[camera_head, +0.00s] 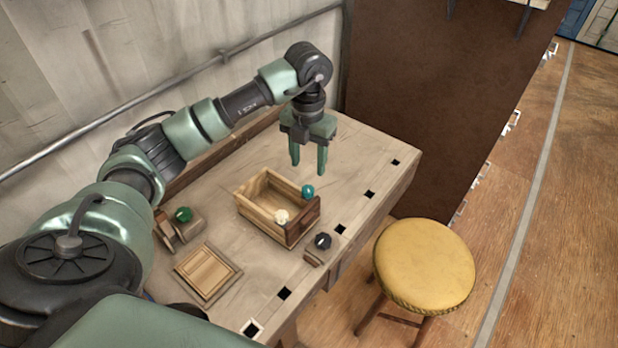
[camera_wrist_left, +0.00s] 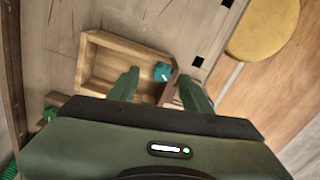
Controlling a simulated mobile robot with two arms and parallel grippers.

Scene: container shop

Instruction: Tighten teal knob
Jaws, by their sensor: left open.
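The teal knob (camera_head: 307,191) sits on the far end of the dark front of a small open wooden box (camera_head: 262,183) on the workbench. In the left wrist view the teal knob (camera_wrist_left: 162,72) lies between and beyond my fingers, at the edge of the box (camera_wrist_left: 100,50). A cream knob (camera_head: 281,216) is on the same box front, nearer the camera. My left gripper (camera_head: 309,168) is open and empty, pointing down above the bench, just behind and above the teal knob, apart from it. My right gripper is not in view.
A green knob (camera_head: 183,214) on a wooden block and a flat wooden lid or tray (camera_head: 207,273) lie left of the box. A black knob (camera_head: 322,241) on a block stands near the front edge. A yellow stool (camera_head: 423,264) stands beside the bench. The bench's far right is clear.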

